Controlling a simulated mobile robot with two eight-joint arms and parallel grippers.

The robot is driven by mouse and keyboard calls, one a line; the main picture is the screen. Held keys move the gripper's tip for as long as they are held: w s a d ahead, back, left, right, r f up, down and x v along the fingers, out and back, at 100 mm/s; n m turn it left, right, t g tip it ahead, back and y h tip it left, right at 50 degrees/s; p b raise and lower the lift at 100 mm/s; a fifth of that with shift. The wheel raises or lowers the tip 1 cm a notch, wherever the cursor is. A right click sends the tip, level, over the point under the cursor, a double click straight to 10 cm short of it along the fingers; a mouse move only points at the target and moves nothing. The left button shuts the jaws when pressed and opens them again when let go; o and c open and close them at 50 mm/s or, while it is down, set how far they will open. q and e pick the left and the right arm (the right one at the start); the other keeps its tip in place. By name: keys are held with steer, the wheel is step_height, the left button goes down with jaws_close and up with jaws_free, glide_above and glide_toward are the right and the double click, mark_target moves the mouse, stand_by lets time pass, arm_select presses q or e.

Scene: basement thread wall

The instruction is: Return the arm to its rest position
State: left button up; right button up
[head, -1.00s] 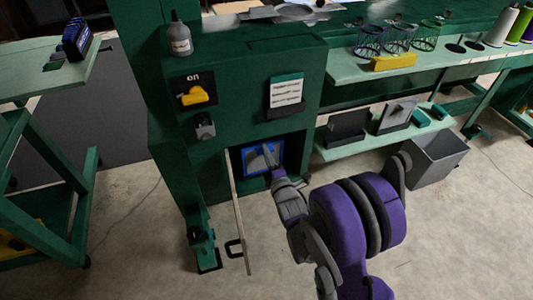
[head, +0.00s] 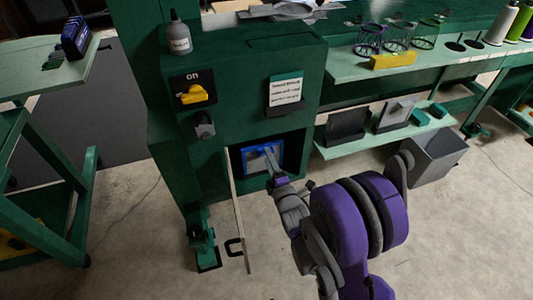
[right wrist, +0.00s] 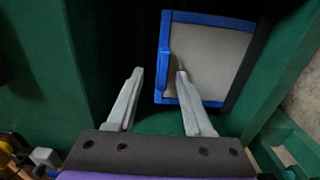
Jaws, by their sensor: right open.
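My right gripper (head: 270,160) is at the opening low in the green machine (head: 260,70), at the end of my purple and grey right arm. A blue-framed panel with a pale face (right wrist: 210,55) is inside the dark opening, just beyond the fingers. It also shows in the head view (head: 250,158). The right fingertip overlaps the panel in the wrist view; I cannot tell if it touches. My left gripper is out of view.
A thin open door (head: 238,215) stands left of the opening. The machine bears a yellow switch (head: 195,94) and a bottle (head: 179,38) on top. A grey bin (head: 437,158) and a shelf bench (head: 420,65) are to the right. Floor is clear in front.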

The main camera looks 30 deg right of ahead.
steer(key=v, duration=0.7)
steer(key=shift+s, duration=0.4)
steer(key=shift+a, duration=0.1)
